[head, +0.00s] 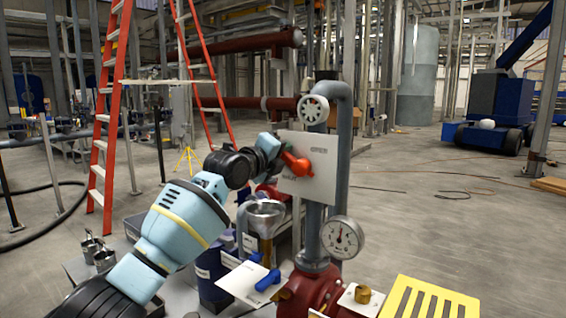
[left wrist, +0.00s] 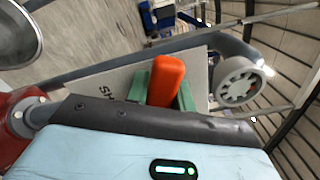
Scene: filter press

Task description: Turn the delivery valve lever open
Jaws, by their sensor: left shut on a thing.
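The orange valve lever (head: 298,165) sits in front of a pale upright plate (head: 322,180) on the grey vertical pipe. The plate carries a word that looks like OPEN near its top. My left gripper (head: 284,157) is at the lever and shut on it. In the left wrist view, the lever (left wrist: 166,80) stands between the green finger pads of my left gripper (left wrist: 163,90). Letters reading SH show on the plate (left wrist: 90,88) there; the rest is hidden. The lever's pivot is hard to make out. My right gripper is in neither view.
A grey handwheel (head: 313,109) is above the plate, and a round gauge (head: 342,238) is below. A yellow slotted plate (head: 392,300) is lower right. Open floor lies to the right.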

